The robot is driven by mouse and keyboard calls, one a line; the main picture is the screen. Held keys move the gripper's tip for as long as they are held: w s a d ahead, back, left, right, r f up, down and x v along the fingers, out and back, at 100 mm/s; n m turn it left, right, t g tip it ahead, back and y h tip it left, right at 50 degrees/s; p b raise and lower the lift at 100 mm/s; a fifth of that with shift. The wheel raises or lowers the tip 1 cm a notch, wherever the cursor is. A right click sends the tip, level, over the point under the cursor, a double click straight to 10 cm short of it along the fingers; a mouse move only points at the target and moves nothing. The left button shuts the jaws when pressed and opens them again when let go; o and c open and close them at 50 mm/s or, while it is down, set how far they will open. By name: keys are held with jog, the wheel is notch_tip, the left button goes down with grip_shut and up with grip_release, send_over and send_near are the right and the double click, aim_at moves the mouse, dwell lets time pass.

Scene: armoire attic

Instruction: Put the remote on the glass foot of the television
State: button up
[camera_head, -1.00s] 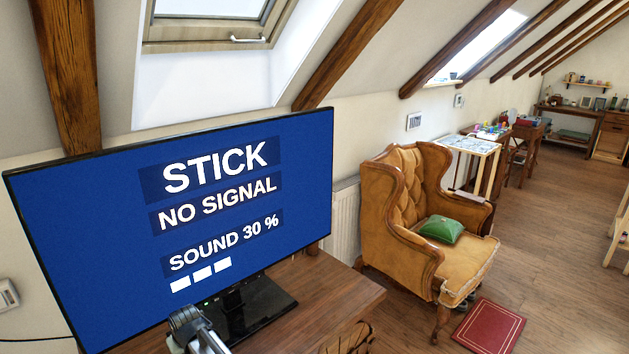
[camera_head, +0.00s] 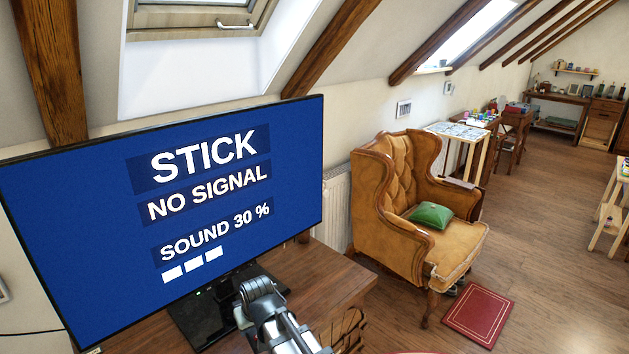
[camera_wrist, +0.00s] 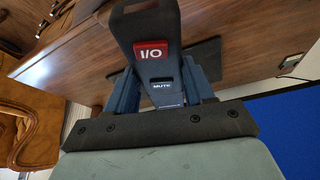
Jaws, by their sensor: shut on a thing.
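The television (camera_head: 90,230) stands on the wooden table with its blue screen lit. Its dark glossy glass foot (camera_head: 200,325) lies flat under the screen, partly hidden by my arm. In the wrist view, my gripper (camera_wrist: 160,85) is shut on the dark remote (camera_wrist: 158,72), with a finger on each side. The remote's red I/O button and MUTE key face the camera. A dark patch that looks like the foot (camera_wrist: 206,55) lies beyond the remote, and I cannot tell the gap between them. The remote is not discernible in the head view.
The wooden table (camera_head: 325,280) has bare room right of the foot. A wicker basket (camera_head: 345,330) is by its front edge. A tan armchair (camera_head: 395,205) with a green cushion (camera_head: 431,215) stands to the right. A red book-like mat (camera_head: 480,312) lies on the floor.

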jog(key=w+d+r+m, duration=0.2)
jog(key=d, duration=0.9)
jog(key=w+d+r+m+h, duration=0.1)
jog(key=d+r+m, duration=0.1)
jog(key=d, duration=0.9)
jog(key=w+d+r+m+h, duration=0.1)
jog(key=w+d+r+m, duration=0.1)
jog(key=d, duration=0.9)
jog(key=shift+w+d+r+t, duration=0.3)
jog(key=shift+w+r+t, duration=0.1)
jog(key=shift+r, duration=0.25)
jog(key=shift+a, duration=0.1)
jog(key=w+a+f+n+y, duration=0.1)
jog(key=a+f, duration=0.2)
jog(key=a, duration=0.6)
jog(key=w+a+f+n, duration=0.2)
jog(key=a+f, duration=0.2)
jog(key=a, duration=0.6)
jog(key=w+a+f+n+y, duration=0.1)
jog(key=a+f, duration=0.2)
jog(key=a, duration=0.6)
jog(key=w+a+f, duration=0.5)
jog(key=w+a, duration=0.7)
jog(key=w, duration=0.1)
jog(key=shift+f, duration=3.6)
